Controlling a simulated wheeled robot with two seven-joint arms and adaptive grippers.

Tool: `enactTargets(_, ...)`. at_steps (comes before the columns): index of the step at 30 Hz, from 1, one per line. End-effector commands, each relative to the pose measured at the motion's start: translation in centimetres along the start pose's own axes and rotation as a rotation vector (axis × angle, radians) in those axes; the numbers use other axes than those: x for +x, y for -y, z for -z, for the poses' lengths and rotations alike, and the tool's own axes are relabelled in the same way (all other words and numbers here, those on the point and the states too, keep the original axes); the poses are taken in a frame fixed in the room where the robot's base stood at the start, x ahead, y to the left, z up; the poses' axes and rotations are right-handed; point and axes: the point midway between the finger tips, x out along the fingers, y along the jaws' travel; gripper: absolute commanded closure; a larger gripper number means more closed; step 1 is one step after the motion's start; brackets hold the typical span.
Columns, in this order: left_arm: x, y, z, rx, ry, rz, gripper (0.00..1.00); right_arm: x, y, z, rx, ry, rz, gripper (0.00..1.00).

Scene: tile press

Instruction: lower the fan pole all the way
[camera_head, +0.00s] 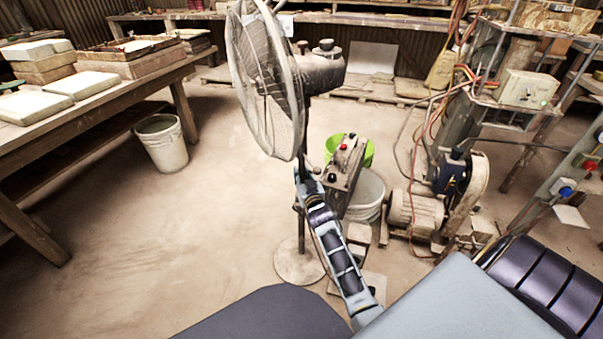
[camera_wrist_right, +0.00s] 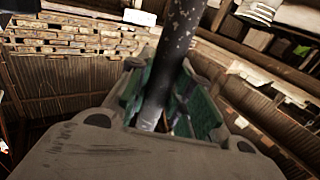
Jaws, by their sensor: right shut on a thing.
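The pedestal fan stands near the middle of the head view, with a dusty round caged head (camera_head: 265,85) and a grey motor housing (camera_head: 322,72). Its round base (camera_head: 298,262) is on the floor. A lighter pole section shows lower between the fingers. My left gripper is not in view.
A wooden table (camera_head: 100,105) with pale slabs is at the left, a white bucket (camera_head: 161,143) beside it. A control box (camera_head: 343,165), green bucket (camera_head: 362,150) and motor (camera_head: 415,210) with cables stand close right of the fan.

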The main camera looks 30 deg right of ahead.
Motion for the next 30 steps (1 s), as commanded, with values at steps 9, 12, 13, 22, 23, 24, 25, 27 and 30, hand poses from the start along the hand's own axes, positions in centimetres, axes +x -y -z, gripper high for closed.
enactTargets(9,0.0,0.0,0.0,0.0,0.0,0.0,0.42,-0.1,0.1,-0.3,0.0,0.006,0.0,0.75)
enactTargets(12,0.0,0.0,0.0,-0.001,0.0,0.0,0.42,-0.1,0.0,-0.2,0.0,0.004,0.0,0.62)
enactTargets(13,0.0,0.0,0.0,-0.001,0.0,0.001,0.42,0.0,0.0,-0.1,0.0,0.003,0.0,0.58)
enactTargets(22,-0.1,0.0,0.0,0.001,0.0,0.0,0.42,0.0,0.0,0.0,0.0,0.0,0.0,0.57)
enactTargets(23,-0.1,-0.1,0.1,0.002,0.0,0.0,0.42,0.0,0.0,0.0,0.0,0.0,0.0,0.57)
enactTargets(24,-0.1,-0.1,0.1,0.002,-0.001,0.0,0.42,0.0,0.0,0.1,0.0,0.0,0.0,0.57)
enactTargets(25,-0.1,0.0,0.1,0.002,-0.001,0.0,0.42,0.0,0.0,0.2,0.0,0.0,0.0,0.57)
enactTargets(27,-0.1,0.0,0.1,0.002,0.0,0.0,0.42,0.0,0.0,0.4,-0.001,-0.001,0.0,0.57)
enactTargets(30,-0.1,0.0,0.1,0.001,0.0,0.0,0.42,0.0,0.0,1.0,-0.001,-0.002,0.0,0.57)
